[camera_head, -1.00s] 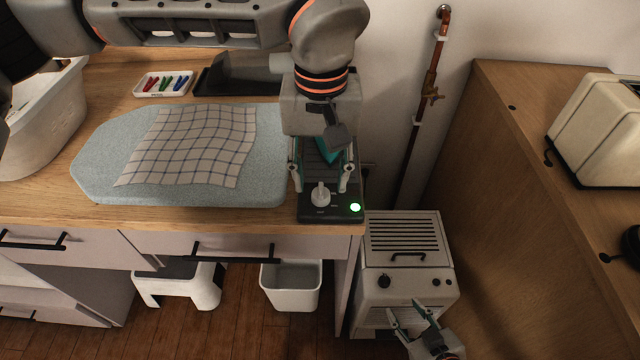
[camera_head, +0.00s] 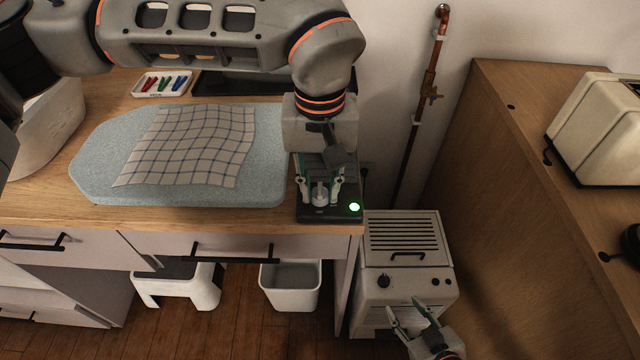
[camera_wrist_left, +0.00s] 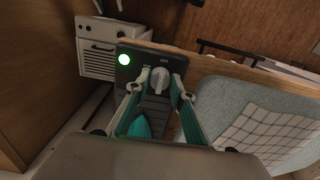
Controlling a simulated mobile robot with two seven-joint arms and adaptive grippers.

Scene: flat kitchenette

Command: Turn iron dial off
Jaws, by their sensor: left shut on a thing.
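The iron's dark base (camera_head: 342,215) sits at the right front corner of the wooden counter, with a lit green lamp (camera_head: 354,207). Its light grey dial (camera_head: 320,195) is on the base left of the lamp; it also shows in the left wrist view (camera_wrist_left: 159,77). My left gripper (camera_head: 320,200) reaches down from above and is shut on the dial, one finger on each side. A teal part (camera_wrist_left: 140,128), likely the iron, shows behind the fingers in the left wrist view. My right gripper (camera_head: 413,316) is open and empty, low in front of the white appliance.
The pale blue ironing pad (camera_head: 95,165) with a checked cloth (camera_head: 190,145) lies left of the base. A tray of coloured pegs (camera_head: 163,84) is behind. A white grilled appliance (camera_head: 405,270) stands below right. A cream toaster (camera_head: 605,130) stands on the right counter.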

